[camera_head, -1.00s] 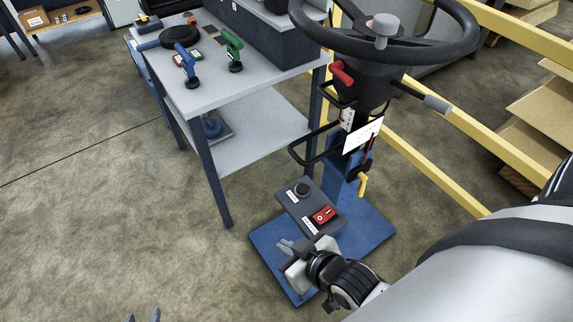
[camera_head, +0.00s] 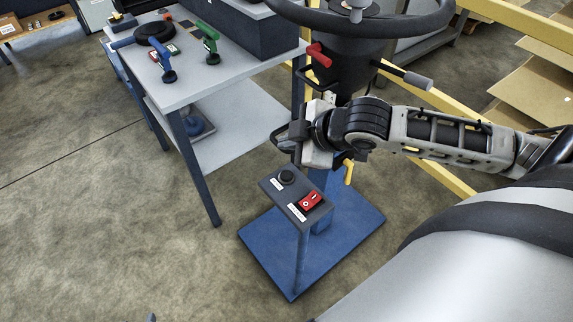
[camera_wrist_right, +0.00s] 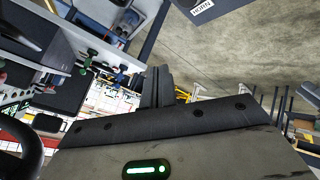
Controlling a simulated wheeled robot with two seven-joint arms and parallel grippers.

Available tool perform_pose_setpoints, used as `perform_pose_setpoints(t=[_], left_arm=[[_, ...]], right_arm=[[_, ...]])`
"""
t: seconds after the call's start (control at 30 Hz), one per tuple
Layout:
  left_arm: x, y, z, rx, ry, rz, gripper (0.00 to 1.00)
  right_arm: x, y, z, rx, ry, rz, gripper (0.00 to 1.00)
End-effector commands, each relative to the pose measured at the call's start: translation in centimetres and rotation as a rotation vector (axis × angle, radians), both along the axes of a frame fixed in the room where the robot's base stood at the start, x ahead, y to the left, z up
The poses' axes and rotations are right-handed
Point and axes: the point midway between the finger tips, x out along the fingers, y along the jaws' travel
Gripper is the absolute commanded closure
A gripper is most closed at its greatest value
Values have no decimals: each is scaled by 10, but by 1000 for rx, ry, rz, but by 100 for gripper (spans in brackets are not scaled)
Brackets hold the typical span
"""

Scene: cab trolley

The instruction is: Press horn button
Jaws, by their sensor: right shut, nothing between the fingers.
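The horn button is a round black button (camera_head: 287,177) on a small dark panel (camera_head: 272,193), beside a white label. The wrist view shows a panel edge with a HORN label (camera_wrist_right: 201,10) at the top; the button itself is out of that view. My right gripper (camera_head: 282,140) is above and behind the button in the head view, pointing left, apart from the panel. Its fingers (camera_wrist_right: 157,87) are together and empty in the wrist view. Of my left gripper (camera_head: 151,317), only a small tip shows at the bottom edge.
A red rocker switch (camera_head: 311,201) sits beside the button on the same panel. A steering wheel (camera_head: 365,22), red lever (camera_head: 319,54) and yellow lever (camera_head: 348,171) are close to my right arm. A grey table (camera_head: 187,92) with tools stands left. The floor at front left is clear.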

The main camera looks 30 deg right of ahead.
Motion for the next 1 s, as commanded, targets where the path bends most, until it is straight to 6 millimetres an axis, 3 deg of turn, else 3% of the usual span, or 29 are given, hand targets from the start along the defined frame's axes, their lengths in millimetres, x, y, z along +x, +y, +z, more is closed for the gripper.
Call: perform_pose_setpoints(t=[0.13,0.47,0.7,1.0], left_arm=[[-1,0,-1,0,0,-2,64],[-6,0,-6,1,12,-4,64],[-6,-2,-31,-5,12,-9,64],[1,-13,-40,-100,-37,5,64]], right_arm=[[1,-6,8,-45,4,16,100],[1,-6,5,-43,4,15,100],[0,-6,-23,-42,3,16,100],[1,-6,-63,-42,3,16,100]])
